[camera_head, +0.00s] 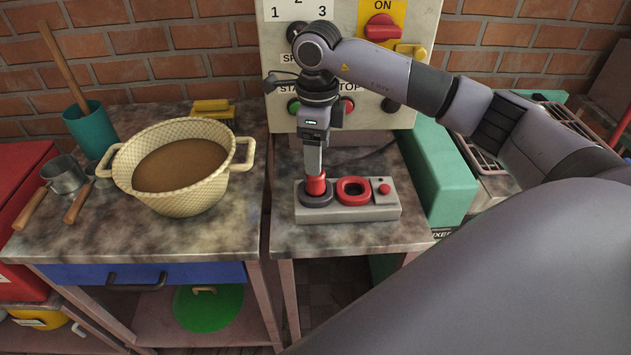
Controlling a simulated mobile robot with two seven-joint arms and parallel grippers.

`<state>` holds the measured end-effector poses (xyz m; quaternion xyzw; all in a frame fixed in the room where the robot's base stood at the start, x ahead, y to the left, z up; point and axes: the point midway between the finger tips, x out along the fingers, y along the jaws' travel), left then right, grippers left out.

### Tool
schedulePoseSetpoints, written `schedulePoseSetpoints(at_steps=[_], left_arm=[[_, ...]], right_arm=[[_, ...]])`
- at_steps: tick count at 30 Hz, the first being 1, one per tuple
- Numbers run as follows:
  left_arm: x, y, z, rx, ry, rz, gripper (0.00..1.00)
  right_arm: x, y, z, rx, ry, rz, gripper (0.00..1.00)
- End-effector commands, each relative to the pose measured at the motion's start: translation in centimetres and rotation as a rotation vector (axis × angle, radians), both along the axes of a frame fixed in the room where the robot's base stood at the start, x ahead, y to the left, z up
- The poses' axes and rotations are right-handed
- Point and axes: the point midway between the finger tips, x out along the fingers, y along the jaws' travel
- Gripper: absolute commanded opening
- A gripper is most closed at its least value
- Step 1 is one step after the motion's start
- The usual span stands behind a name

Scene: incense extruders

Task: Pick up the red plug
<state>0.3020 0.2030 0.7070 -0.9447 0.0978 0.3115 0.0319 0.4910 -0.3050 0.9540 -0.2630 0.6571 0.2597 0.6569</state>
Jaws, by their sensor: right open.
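The red plug (316,186) stands upright at the left end of a grey box (350,214), in a dark ring (317,200). My right gripper (314,172) points straight down right over the plug, its fingertips at the plug's top. It is open; the fingers hide part of the plug, and I cannot tell whether they touch it. A red ring (353,190) and a small red button (385,189) sit on the same box to the right. My left gripper is not in view.
A control panel (275,50) with knobs and buttons stands close behind my right gripper. A teal block (440,180) is to the right. A woven basket (185,205) of brown powder, metal cups (63,176) and a teal holder (92,132) are on the left table.

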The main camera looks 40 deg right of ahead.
Motion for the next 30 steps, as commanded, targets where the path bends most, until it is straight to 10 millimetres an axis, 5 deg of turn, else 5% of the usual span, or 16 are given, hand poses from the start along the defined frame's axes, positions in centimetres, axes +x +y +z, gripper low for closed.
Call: schedulePoseSetpoints(at_steps=[12,22,28,30], left_arm=[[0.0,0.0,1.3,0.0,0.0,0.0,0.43],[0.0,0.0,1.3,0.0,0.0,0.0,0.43],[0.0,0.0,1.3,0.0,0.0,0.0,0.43],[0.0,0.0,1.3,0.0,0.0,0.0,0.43]], right_arm=[[-0.8,0.6,-5.4,0.004,0.005,0.001,0.69],[-0.7,0.5,-6.4,0.004,0.001,0.001,0.69],[-0.7,0.6,-6.4,0.004,0.001,0.002,0.08],[-0.7,0.6,-6.3,0.004,0.001,0.002,0.08]])
